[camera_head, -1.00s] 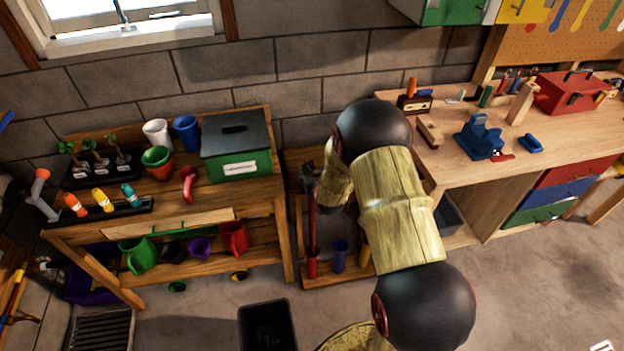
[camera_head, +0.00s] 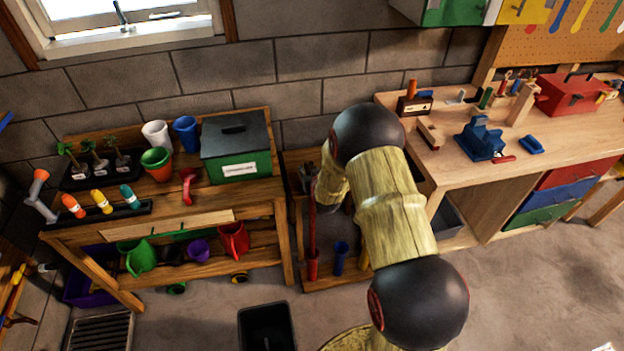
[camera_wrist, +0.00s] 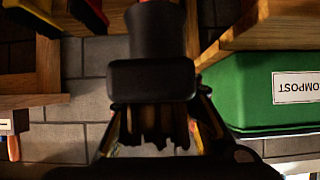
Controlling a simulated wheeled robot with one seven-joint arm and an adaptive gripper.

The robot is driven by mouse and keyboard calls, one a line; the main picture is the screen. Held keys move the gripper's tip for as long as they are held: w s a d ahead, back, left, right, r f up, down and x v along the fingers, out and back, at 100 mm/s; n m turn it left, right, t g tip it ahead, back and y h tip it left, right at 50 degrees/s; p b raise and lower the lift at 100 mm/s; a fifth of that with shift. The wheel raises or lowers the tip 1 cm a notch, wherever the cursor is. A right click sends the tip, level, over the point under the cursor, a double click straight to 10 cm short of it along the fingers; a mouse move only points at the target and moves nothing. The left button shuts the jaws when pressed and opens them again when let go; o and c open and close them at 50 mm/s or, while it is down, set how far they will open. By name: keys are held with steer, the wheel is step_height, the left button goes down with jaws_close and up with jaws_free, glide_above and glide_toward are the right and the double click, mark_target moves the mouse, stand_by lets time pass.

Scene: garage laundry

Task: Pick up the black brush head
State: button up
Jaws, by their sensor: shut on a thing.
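The black brush head (camera_wrist: 152,80) fills the upper middle of the wrist view, with a socket above a wide block and brownish bristles below. My gripper (camera_wrist: 160,128) is shut on it, with a finger on each side of the bristles. In the head view the brush head (camera_head: 308,176) is a small dark shape beside my arm, at the top of a red handle (camera_head: 312,225). My arm hides most of the gripper there.
A wooden rack (camera_head: 300,237) holds the red handle and a blue tool (camera_head: 340,258). The green compost box (camera_head: 240,165) stands close by on the left bench. The workbench (camera_head: 560,140) is at right. A black bin (camera_head: 266,328) stands on the floor.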

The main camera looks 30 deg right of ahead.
steer(key=c, duration=0.5)
steer(key=shift+r, duration=0.1)
